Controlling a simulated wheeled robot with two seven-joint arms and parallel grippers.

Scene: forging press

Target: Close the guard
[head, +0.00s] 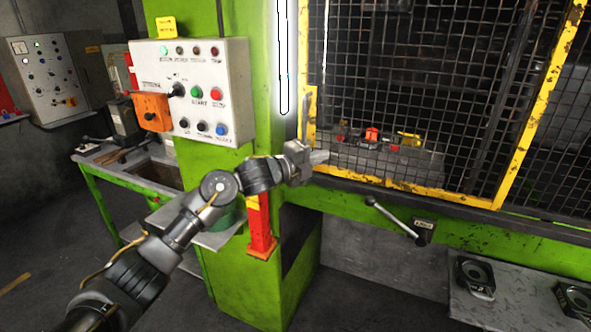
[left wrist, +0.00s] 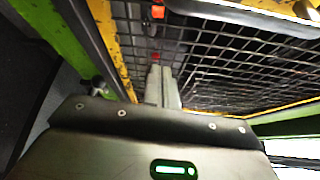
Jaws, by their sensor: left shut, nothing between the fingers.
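The guard (head: 515,135) is a black wire mesh panel in a worn yellow frame on the green press. Its yellow left post and lower rail show in the head view, and the mesh also fills the top of the left wrist view (left wrist: 225,50). My left gripper (head: 322,157) is shut and empty at the guard's lower left corner, close to the yellow post. In the left wrist view its fingers (left wrist: 161,85) point at the mesh beside the yellow frame. I cannot tell whether they touch it. My right gripper is not in view.
A control panel (head: 193,92) with buttons is on the green column at left. A lever (head: 395,217) sticks out below the guard. Red and yellow parts (head: 372,136) show behind the mesh. A grey shelf (head: 520,305) with dark metal pieces is at lower right. An orange-red post (head: 260,225) stands below my left forearm.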

